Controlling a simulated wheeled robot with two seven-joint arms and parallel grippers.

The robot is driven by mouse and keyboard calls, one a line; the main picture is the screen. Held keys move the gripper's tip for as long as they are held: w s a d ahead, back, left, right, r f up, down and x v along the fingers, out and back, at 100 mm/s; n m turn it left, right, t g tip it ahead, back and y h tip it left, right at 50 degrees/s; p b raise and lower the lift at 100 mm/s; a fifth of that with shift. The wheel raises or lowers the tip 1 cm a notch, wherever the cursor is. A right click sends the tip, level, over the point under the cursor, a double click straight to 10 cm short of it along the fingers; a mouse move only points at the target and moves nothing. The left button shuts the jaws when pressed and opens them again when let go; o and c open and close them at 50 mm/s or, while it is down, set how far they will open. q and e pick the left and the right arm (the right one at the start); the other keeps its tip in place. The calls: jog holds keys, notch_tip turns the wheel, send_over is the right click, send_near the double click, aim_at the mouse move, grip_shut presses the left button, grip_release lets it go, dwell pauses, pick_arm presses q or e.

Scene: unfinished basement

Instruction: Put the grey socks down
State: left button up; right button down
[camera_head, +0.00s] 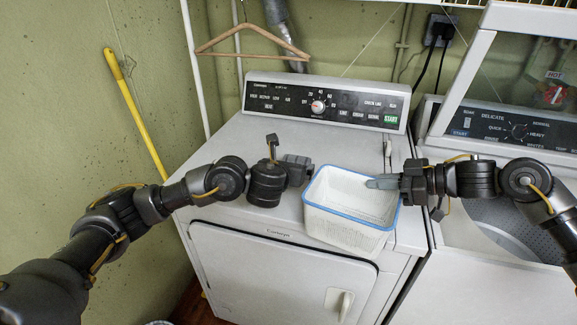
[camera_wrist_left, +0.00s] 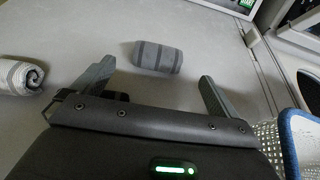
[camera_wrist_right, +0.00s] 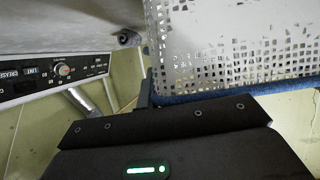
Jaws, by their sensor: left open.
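In the left wrist view a rolled grey sock pair (camera_wrist_left: 158,57) with dark stripes lies on the dryer top, just beyond and between the fingertips. A second, paler striped roll (camera_wrist_left: 20,76) lies at that view's left edge. My left gripper (camera_wrist_left: 158,75) is open with nothing between its fingers; in the head view it (camera_head: 298,168) is above the dryer top, left of the basket. I cannot make out the socks in the head view. My right gripper (camera_head: 384,183) is at the right rim of a white basket (camera_head: 340,226) with a blue rim, apparently shut on it.
The basket is at the front right of the white dryer (camera_head: 240,140), partly beyond its front edge. The control panel (camera_head: 325,103) stands at the back. A washer (camera_head: 485,160) with a raised lid is to the right. A wooden hanger (camera_head: 252,42) hangs behind.

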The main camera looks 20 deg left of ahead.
pick_arm(q)
jog(key=shift+s+r, duration=0.2)
jog(key=shift+s, duration=0.15)
jog(key=w+a+r+n+g+y, duration=0.35)
jog(key=w+r, duration=0.45)
jog(key=r, duration=0.5)
jog(key=m+g+h, duration=0.4)
jog(key=g, duration=0.2)
send_near(298, 157)
jog(key=shift+n+t+y, duration=0.25)
jog(key=shift+w+x, duration=0.2)
jog(key=shift+x, duration=2.75)
jog(key=shift+w+x, duration=0.15)
jog(key=shift+x, duration=2.8)
jog(key=shift+r, duration=0.15)
jog(key=c, duration=1.1)
jog(key=shift+o, duration=0.2)
notch_tip(298, 157, up, 10)
jog(key=shift+r, duration=0.1)
